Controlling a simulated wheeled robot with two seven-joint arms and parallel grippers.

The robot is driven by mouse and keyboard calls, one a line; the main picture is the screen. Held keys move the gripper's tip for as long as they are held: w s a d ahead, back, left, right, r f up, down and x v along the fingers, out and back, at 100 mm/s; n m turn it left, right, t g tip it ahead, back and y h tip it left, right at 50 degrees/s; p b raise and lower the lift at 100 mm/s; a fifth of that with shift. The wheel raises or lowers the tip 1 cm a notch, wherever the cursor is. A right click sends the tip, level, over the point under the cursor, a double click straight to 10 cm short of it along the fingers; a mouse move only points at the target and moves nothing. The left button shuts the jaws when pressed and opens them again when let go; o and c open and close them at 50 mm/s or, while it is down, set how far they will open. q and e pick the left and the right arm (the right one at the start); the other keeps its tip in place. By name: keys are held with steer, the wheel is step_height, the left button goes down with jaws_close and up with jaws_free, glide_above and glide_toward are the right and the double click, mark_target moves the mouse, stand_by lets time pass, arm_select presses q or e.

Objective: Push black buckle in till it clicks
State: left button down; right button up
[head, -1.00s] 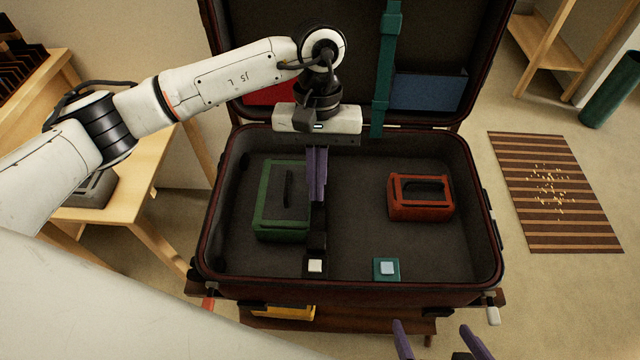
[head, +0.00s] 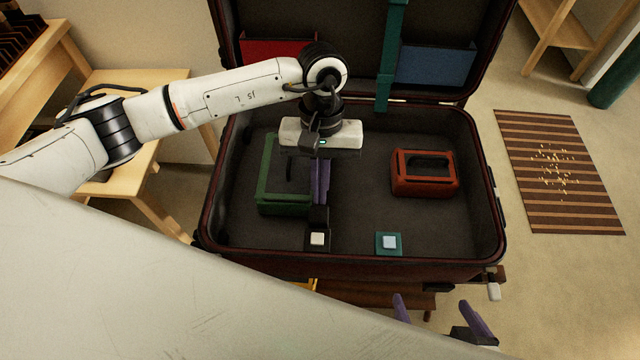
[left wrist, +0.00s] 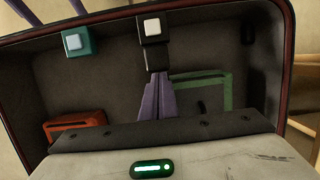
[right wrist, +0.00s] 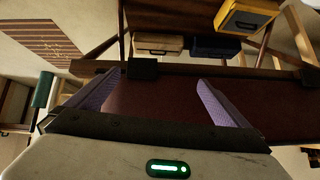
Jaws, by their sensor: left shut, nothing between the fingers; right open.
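The black buckle (head: 319,216) is a black block on the near side of the suitcase floor, in line with a black base with a white button (head: 317,239). The two look in contact or nearly so. My left gripper (head: 320,202) is shut and empty, fingers pointing down at the buckle's far side. In the left wrist view its fingertips (left wrist: 158,76) are at the black block (left wrist: 155,58), touching or almost. A teal base with a pale blue button (head: 389,242) sits to the right. My right gripper (head: 436,312) is open and empty outside the suitcase's near wall.
The open suitcase (head: 352,268) holds a green frame-like case (head: 284,210) at left and a red one (head: 425,187) at right. A teal strap (head: 391,60) hangs down the lid. A striped mat (head: 558,175) lies on the floor to the right.

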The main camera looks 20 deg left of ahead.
arm_select(q)
steer(key=shift+s+d+f, duration=0.1)
steer(key=shift+s+d, duration=0.05)
steer(key=shift+s, duration=0.3)
steer(key=shift+s+d+f, duration=0.1)
steer(key=shift+s, duration=0.35)
steer(key=w+p+v, duration=0.1)
steer(key=p+v, duration=0.2)
steer(key=v, duration=0.7)
steer(key=shift+w+a+r, duration=0.2)
steer(key=shift+w, duration=0.05)
